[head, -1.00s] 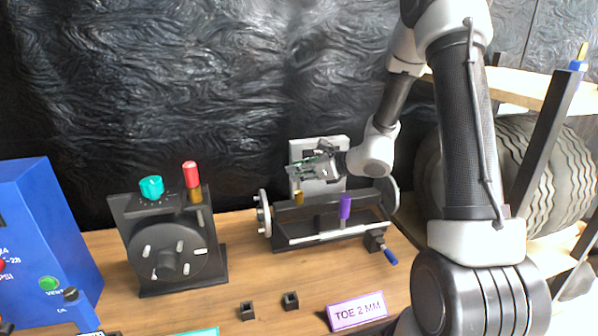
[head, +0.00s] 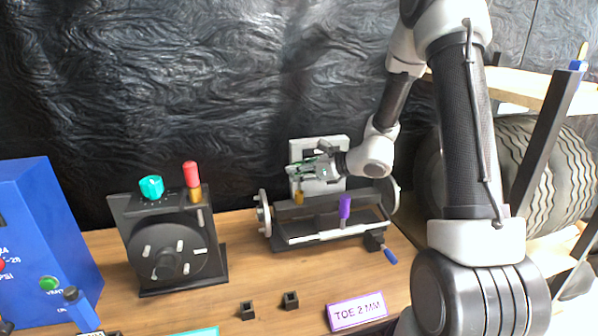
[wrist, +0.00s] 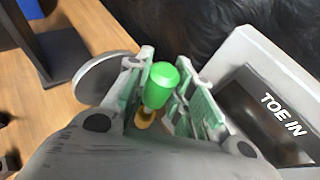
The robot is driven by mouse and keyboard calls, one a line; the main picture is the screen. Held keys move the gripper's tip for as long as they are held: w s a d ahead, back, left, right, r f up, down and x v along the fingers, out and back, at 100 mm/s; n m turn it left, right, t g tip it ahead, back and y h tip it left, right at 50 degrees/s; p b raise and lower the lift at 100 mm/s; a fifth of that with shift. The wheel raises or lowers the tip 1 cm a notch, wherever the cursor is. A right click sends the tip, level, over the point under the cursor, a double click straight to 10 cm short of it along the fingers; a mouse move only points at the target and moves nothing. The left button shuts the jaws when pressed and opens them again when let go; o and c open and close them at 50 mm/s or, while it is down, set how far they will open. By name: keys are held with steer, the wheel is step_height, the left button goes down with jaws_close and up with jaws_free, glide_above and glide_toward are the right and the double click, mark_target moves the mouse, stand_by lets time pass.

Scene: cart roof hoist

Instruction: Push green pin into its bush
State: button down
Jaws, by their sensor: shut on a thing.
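The green pin (wrist: 160,85) shows between my gripper's fingers in the wrist view, its rounded head facing the camera. My gripper (wrist: 162,100) is shut on it. A brass bush (wrist: 145,117) shows just below the pin; the pin's lower end is hidden, so I cannot tell how deep it sits. In the head view my gripper (head: 300,172) is right above the brass bush (head: 299,197) at the back left of the black axle fixture (head: 330,232). The pin is too small to make out there.
A purple-topped pin (head: 345,207) stands upright in the same fixture, right of the bush. A grey panel (head: 298,150) is close behind my gripper; the wrist view shows it labelled TOE IN. A black stand (head: 120,210) with red and teal knobs is to the left.

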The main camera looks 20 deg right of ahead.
mark_target(299, 189)
steer(key=shift+f, duration=2)
steer(key=c, duration=1.2)
jaws_free()
steer(key=shift+o, duration=0.2)
steer(key=shift+r, duration=0.1)
step_height(299, 189, up, 10)
steer(key=shift+f, duration=0.1)
